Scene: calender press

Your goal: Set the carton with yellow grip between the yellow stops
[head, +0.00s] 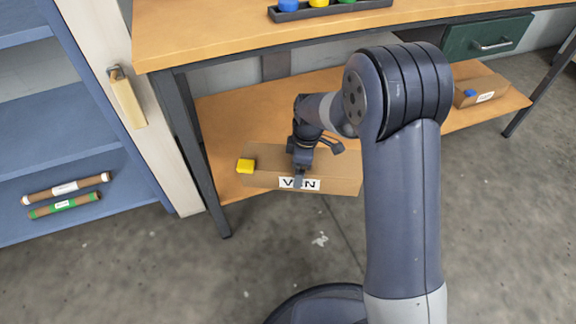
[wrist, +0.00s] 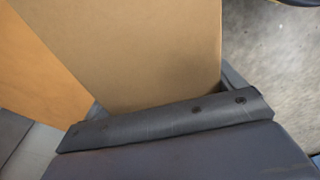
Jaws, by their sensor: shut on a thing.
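The carton with yellow grip (head: 340,179) is a long brown box at the front of the bench's lower shelf in the head view. Its yellow grip (head: 245,166) sticks out at its left end, and a white label with black letters is on its front. My gripper (head: 300,176) is shut on the carton near the label, partly covering the letters. In the wrist view the carton's brown face (wrist: 140,50) fills the middle above my gripper. I cannot tell whether the carton rests on the shelf or is lifted. No yellow stops show in either view.
The lower shelf (head: 222,115) lies under the workbench top (head: 200,40). Another carton with a blue grip (head: 482,90) stands at its right end. A dark bench leg (head: 205,175) is left of the carton. A blue rack (head: 50,130) with two rolls stands far left.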

